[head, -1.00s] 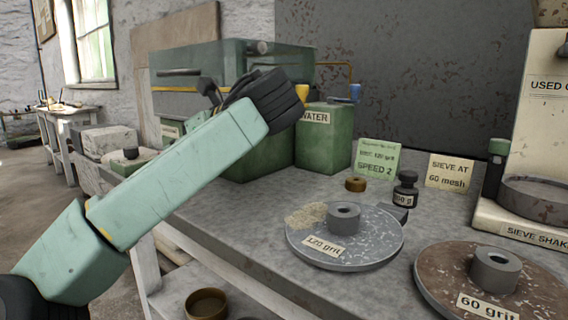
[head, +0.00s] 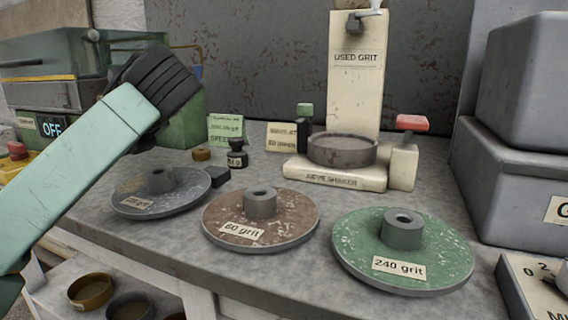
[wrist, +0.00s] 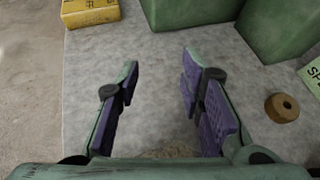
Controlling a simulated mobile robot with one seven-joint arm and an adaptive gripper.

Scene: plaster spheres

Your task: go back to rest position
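My gripper (wrist: 158,95) shows in the wrist view with its two purple-padded fingers spread apart and nothing between them. It hangs above the grey bench top (wrist: 150,60). In the head view my pale green arm reaches in from the left, and its black wrist end is up in front of the green machine; the fingers are hidden there.
Three discs lie on the bench: 120 grit (head: 130,186), 60 grit (head: 290,222) and 240 grit (head: 448,255). Behind them are a black weight (head: 237,158), a brass ring (head: 201,154) and the sieve shaker (head: 335,174). Grey bins (head: 520,190) stand at right.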

